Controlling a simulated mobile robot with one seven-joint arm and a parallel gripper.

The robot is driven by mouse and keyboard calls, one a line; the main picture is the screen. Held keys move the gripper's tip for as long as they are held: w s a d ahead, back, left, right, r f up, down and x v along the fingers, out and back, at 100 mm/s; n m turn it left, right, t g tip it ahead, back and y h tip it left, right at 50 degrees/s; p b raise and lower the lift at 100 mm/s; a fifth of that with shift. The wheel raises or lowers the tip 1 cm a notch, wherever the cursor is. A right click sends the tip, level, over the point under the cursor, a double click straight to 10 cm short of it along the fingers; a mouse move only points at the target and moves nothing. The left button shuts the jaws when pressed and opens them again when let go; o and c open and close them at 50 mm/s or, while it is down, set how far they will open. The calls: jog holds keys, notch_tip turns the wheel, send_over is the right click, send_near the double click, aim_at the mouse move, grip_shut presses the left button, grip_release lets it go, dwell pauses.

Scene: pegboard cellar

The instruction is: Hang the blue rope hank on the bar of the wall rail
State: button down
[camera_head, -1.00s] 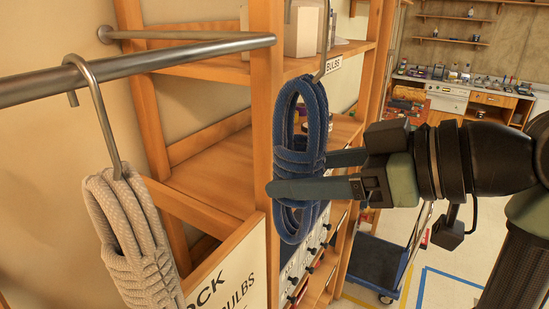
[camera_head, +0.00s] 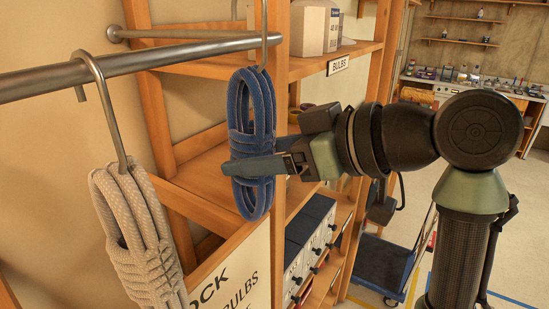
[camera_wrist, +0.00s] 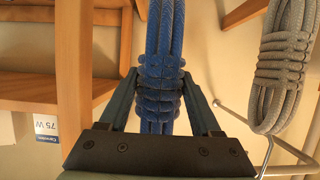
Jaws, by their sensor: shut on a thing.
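The blue rope hank (camera_head: 239,108) is upright in my gripper (camera_head: 250,168), whose fingers are shut around its wrapped middle. The wrist view shows a finger on each side of the blue wraps (camera_wrist: 160,85). A metal hook (camera_head: 264,22) rises from the top of the hank and leaves the top of the head view, so its upper bend is hidden. The hook's shank crosses the picture near the right end of the wall rail's bar (camera_head: 190,55). I cannot tell whether they touch. The hank's loops are below the bar's height.
A beige rope hank (camera_head: 140,235) hangs by its own hook on the bar's left part. A wooden shelf unit (camera_head: 277,110) with a "BULBS" label and drawers stands close behind the blue hank. A blue cart (camera_head: 380,262) stands on the floor at right.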

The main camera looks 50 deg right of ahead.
jog(key=shift+w, duration=0.65)
jog(key=shift+f+b, duration=1.55)
jog(key=shift+f, duration=0.35)
grip_release()
jog(key=a+p+v, duration=0.1)
jog(key=p+v, duration=0.3)
jog(key=v, duration=0.9)
jog(key=shift+d+p, duration=0.4)
